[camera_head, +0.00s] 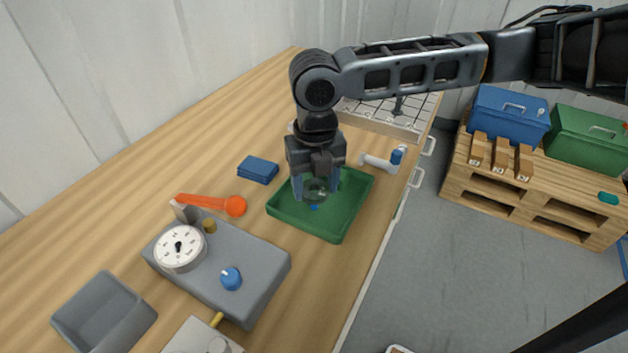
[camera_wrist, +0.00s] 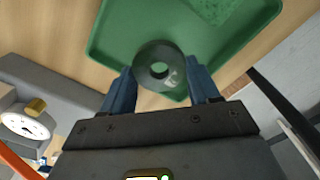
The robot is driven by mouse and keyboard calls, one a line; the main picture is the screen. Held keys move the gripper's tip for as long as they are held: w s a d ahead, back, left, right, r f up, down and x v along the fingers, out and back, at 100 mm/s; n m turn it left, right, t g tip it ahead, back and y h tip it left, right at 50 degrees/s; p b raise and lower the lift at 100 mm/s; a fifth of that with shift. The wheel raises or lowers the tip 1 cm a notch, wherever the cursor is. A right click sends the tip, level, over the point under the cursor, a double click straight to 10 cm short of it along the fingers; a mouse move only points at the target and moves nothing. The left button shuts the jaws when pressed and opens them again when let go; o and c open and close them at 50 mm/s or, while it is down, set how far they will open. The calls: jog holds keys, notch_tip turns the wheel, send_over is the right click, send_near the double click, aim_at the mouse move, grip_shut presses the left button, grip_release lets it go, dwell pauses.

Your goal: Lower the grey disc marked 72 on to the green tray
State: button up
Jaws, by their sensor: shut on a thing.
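The grey disc (camera_wrist: 146,74) is dark and round with a hole in its middle. In the wrist view a pale mark shows on its face, but I cannot read it clearly. My gripper (camera_wrist: 160,82) is shut on the disc, with a blue finger on each side. The green tray (camera_head: 337,233) lies on the wooden table, and in the head view my gripper (camera_head: 315,190) and the disc (camera_head: 317,196) are over it. The tray (camera_wrist: 97,45) also shows behind the disc in the wrist view. I cannot tell the gap between disc and tray.
A grey box with a white dial (camera_head: 180,248) and blue knob (camera_head: 231,278) stands left of the tray. An orange-handled tool (camera_head: 212,203) and blue cloths (camera_head: 258,169) lie nearby. A white and blue fitting (camera_head: 382,162) is right of the tray. A grey bin (camera_head: 104,316) stands front left.

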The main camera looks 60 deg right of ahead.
jog(key=shift+f+b, duration=1.3)
jog(key=shift+f, duration=0.75)
jog(key=o, duration=1.1)
jog(key=shift+o, duration=0.2)
jog(key=shift+r, duration=0.15)
notch_tip(320, 180, up, 8)
jog(key=shift+f, duration=0.2)
jog(key=shift+s, duration=0.1)
